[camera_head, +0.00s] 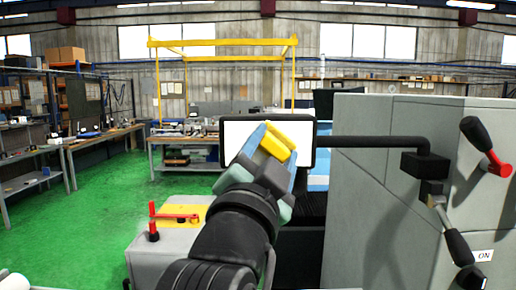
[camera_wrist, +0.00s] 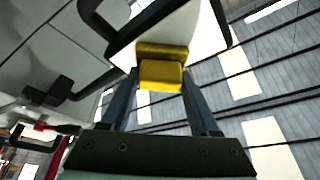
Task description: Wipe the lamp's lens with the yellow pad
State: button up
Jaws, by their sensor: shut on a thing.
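The lamp (camera_head: 229,140) is a flat black-framed panel with a white lens (camera_head: 238,133), held upright on a black arm from the grey machine. My gripper (camera_head: 279,146) is in front of the lens, covering its middle and right part in the head view. It is shut on the yellow pad (camera_head: 290,132). In the wrist view, the pad (camera_wrist: 161,75) sits between the two dark blue fingers, right at the lower part of the white lens (camera_wrist: 168,28). I cannot tell whether pad and lens touch.
The lamp's black arm (camera_head: 375,142) runs right to the grey machine (camera_head: 375,200), which has black levers (camera_head: 457,245). A grey box with a yellow top and red handle (camera_head: 175,217) stands below left. Benches (camera_head: 105,135) line the far left; green floor there is clear.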

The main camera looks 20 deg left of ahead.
jog(key=shift+w+d, duration=0.25)
jog(key=shift+d, duration=0.6)
jog(key=shift+w+d, duration=0.3)
jog(key=shift+d, duration=0.55)
jog(key=shift+w+d, duration=0.25)
jog(key=shift+d, duration=0.6)
jog(key=shift+s+a+b, duration=0.3)
jog(key=shift+s+a, duration=0.25)
jog(key=shift+a, duration=1.4)
jog(key=shift+s+a+b, duration=0.3)
jog(key=shift+s+a, duration=0.3)
jog(key=shift+a, duration=1.3)
jog(key=shift+s+a+b, duration=0.3)
jog(key=shift+s+a, duration=0.25)
jog(key=shift+a, duration=1.4)
jog(key=shift+s, duration=0.1)
jog(key=shift+s+d+b, duration=0.15)
jog(key=shift+s+d, duration=0.15)
jog(key=shift+s, duration=0.65)
jog(key=shift+s+d+b, duration=0.1)
jog(key=shift+s+d, duration=0.15)
jog(key=shift+s, duration=0.65)
jog(key=shift+s+d+b, duration=0.15)
jog(key=shift+s+d, duration=0.15)
jog(key=shift+s, duration=0.65)
jog(key=s, duration=0.2)
jog(key=shift+s+d, duration=0.4)
